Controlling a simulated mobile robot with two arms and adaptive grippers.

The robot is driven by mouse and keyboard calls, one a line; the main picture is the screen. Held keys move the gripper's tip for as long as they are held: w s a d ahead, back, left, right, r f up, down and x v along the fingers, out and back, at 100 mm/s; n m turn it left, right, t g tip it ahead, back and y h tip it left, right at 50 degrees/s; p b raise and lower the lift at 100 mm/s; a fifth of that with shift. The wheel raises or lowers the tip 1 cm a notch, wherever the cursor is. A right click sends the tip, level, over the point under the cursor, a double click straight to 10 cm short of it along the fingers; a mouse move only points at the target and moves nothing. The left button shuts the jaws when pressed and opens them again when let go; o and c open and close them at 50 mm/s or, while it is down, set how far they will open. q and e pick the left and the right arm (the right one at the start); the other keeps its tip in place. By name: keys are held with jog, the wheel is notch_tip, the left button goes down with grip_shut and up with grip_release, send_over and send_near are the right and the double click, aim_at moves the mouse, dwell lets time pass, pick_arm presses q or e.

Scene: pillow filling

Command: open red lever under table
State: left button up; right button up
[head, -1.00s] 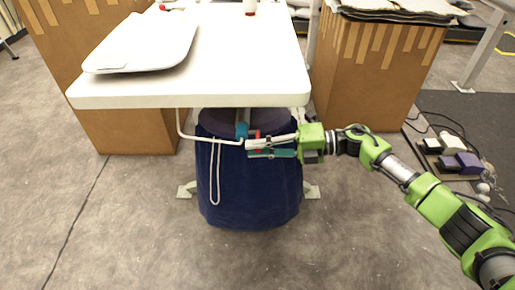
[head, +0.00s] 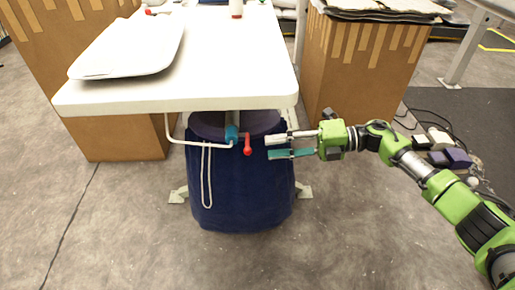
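The red lever (head: 248,146) hangs down just under the front edge of the white table (head: 180,100), beside a teal valve fitting (head: 231,134) on a white pipe. My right gripper (head: 268,147) is just to the right of the lever. Its two fingers, one white above and one teal below, are spread apart with a gap between them, and nothing shows between them. The fingertips look apart from the lever. My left gripper is not in view.
A dark blue fabric-covered container (head: 240,195) stands under the table, with a white cord loop (head: 206,180) hanging in front. A white tray-like pillow shape (head: 130,48) lies on the table. Cardboard boxes (head: 360,75) stand at the sides. The floor in front is clear.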

jog(key=d, duration=0.4)
jog(key=shift+s+r, duration=0.1)
jog(key=shift+r, duration=0.2)
